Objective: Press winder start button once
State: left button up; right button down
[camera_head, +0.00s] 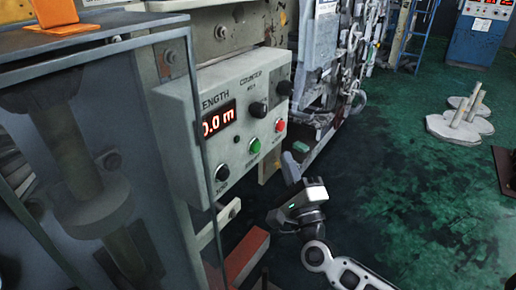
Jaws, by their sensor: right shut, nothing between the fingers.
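The control panel (178,128) is a pale box labelled "LENGTH COUNTER" at the centre left. The small labels are too blurred to tell which one is the winder start. My right gripper (291,168) is shut and empty, to the right of and below the green button in the picture. It appears apart from the panel. My left gripper is not in view.
A framed clear guard (120,150) stands at left, with an orange object (65,15) on top. A red block (246,256) is below the panel. The green floor (420,200) at right is mostly open.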

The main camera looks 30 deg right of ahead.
aim_at(255, 147)
jog(key=shift+w+a, duration=0.55)
jog(key=shift+w, duration=0.35)
jog(key=shift+w+a, duration=0.55)
jog(key=shift+w, duration=0.35)
dwell(0.7)
jog(key=shift+w+a, duration=0.2)
jog(key=shift+w, duration=0.2)
